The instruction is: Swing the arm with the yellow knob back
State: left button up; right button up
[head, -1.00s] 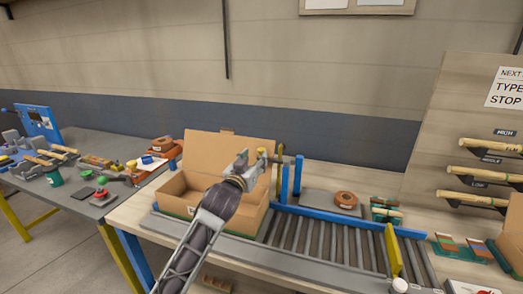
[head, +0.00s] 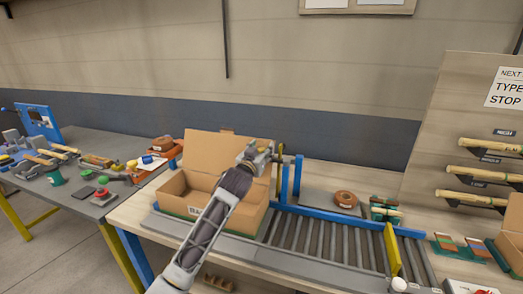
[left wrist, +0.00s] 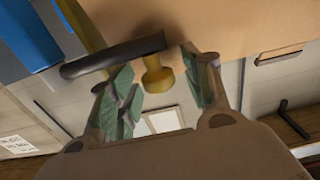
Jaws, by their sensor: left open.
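The yellow knob (left wrist: 157,76) shows in the left wrist view between the green-padded fingers of my left gripper (left wrist: 162,82). The fingers are open, with visible gaps on both sides of the knob. A dark bar (left wrist: 112,57) crosses close to the knob and the left finger; I cannot tell whether they touch. In the head view my left gripper (head: 265,154) is at the right side of the open carton, beside a yellow upright (head: 279,177) and blue posts (head: 298,176). There it hides the knob and most of its swing arm. My right gripper is not in view.
The open cardboard carton (head: 180,196) stands left of the roller conveyor (head: 325,238). A yellow plate (head: 392,250) stands across the conveyor's right part. A brown tape roll (head: 345,198) lies behind the rollers. Pegs with wooden pieces (head: 490,146) are on the right board.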

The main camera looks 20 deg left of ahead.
pick_arm(q)
jog(key=c, duration=0.5)
grip_shut()
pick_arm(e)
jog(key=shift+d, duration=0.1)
